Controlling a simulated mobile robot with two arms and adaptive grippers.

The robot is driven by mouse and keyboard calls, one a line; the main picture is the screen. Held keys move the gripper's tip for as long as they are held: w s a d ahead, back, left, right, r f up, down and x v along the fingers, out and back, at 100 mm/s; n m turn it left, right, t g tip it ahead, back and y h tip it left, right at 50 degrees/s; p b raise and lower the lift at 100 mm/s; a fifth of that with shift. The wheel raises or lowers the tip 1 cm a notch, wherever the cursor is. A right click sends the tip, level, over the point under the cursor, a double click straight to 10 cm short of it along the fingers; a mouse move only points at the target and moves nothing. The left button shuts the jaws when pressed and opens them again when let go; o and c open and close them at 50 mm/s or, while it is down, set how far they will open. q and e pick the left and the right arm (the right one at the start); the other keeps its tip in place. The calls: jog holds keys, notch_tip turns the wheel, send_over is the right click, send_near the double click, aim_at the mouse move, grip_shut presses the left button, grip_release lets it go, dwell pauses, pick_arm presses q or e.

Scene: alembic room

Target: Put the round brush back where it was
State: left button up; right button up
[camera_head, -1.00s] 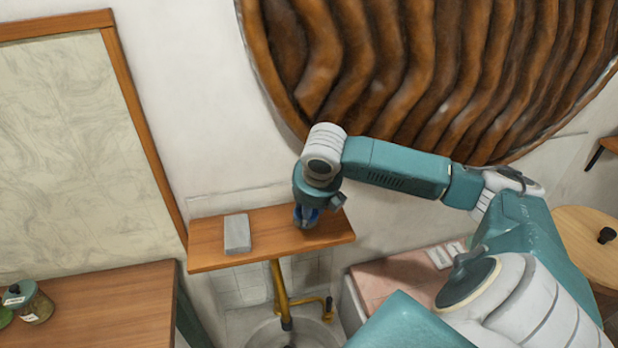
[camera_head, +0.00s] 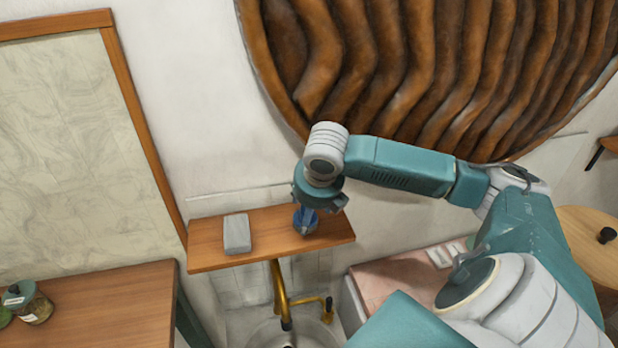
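A small blue and dark object (camera_head: 305,221), seemingly the round brush, is at the right half of the narrow wooden wall shelf (camera_head: 270,252). Its lower end appears to touch the shelf top. My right gripper (camera_head: 318,207) points down directly over it. One dark finger part sticks out to the right of the object. The gripper's body hides the object's upper part, so whether the fingers grip it is unclear. My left gripper is out of view.
A grey block (camera_head: 237,234) lies on the shelf's left half. Below are a brass tap (camera_head: 279,290) and a basin. A wooden table (camera_head: 100,305) with a jar (camera_head: 28,303) is at left. A large ribbed brown disc (camera_head: 430,70) hangs behind my arm.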

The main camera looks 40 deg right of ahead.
jog(key=v, duration=0.9)
jog(key=shift+b, duration=0.35)
jog(key=shift+a, duration=0.1)
